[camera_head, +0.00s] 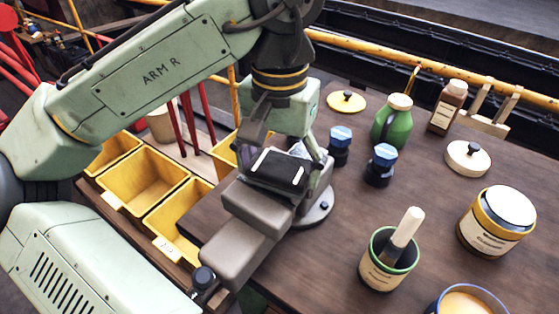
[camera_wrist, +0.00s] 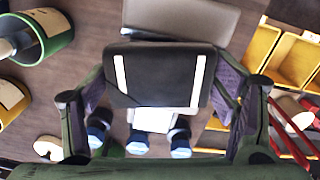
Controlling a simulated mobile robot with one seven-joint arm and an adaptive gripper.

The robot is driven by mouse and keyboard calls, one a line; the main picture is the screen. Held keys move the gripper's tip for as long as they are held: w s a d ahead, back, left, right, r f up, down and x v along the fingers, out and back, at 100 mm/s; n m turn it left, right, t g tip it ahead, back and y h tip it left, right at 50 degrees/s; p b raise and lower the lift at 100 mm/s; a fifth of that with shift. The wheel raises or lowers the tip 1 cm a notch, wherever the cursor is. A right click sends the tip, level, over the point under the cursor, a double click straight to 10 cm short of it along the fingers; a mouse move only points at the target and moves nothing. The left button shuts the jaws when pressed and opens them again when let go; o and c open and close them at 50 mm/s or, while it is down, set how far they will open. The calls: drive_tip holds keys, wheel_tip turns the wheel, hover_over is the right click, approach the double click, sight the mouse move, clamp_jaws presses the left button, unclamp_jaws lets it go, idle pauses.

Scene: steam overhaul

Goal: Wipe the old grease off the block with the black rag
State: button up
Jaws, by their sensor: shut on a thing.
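The black rag (camera_head: 276,170) looks like a flat folded pad with two white stripes. It lies over the top of a grey vise-like fixture (camera_head: 245,210) at the table's edge. My gripper (camera_head: 286,152) reaches down from above with a finger on either side of the rag and is shut on it. In the wrist view the rag (camera_wrist: 160,75) spans the space between my fingers. A pale block-like piece (camera_wrist: 153,119) shows just past the rag's edge; the rag covers the rest. I cannot make out any grease, or whether the rag touches the block.
Two dark jars with blue caps (camera_head: 380,165) stand close right of my gripper, with a green bottle (camera_head: 393,122) behind. A green-rimmed pot (camera_head: 388,262) with a brush and a labelled jar (camera_head: 496,222) stand farther right. Yellow bins (camera_head: 145,178) lie left. A yellow rail runs behind.

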drive_tip(key=shift+w+a, duration=0.75)
drive_tip(key=shift+a, duration=0.35)
drive_tip(key=shift+s+d+f, duration=0.1)
drive_tip(key=shift+s+d, duration=0.4)
drive_tip(key=shift+d, duration=0.15)
drive_tip(key=shift+s+d+f, duration=0.1)
drive_tip(key=shift+s+d, duration=0.35)
drive_tip(key=shift+d, duration=0.2)
drive_tip(key=shift+w+a+r, duration=0.1)
drive_tip(key=shift+w+a, duration=0.4)
drive_tip(key=shift+a, duration=0.2)
drive_tip(key=shift+w+a+r, duration=0.1)
drive_tip(key=shift+w+a, duration=0.35)
drive_tip(key=shift+a, duration=0.2)
drive_tip(key=shift+s+d+r, duration=0.15)
drive_tip(key=shift+d+r, duration=0.1)
drive_tip(key=shift+r, duration=0.9)
drive_tip(key=shift+s+d+r, duration=0.15)
drive_tip(key=shift+d+r, duration=0.05)
drive_tip(key=shift+r, duration=1)
drive_tip(key=shift+s+d+r, duration=0.15)
drive_tip(key=shift+d+r, duration=0.1)
drive_tip(key=shift+r, duration=0.9)
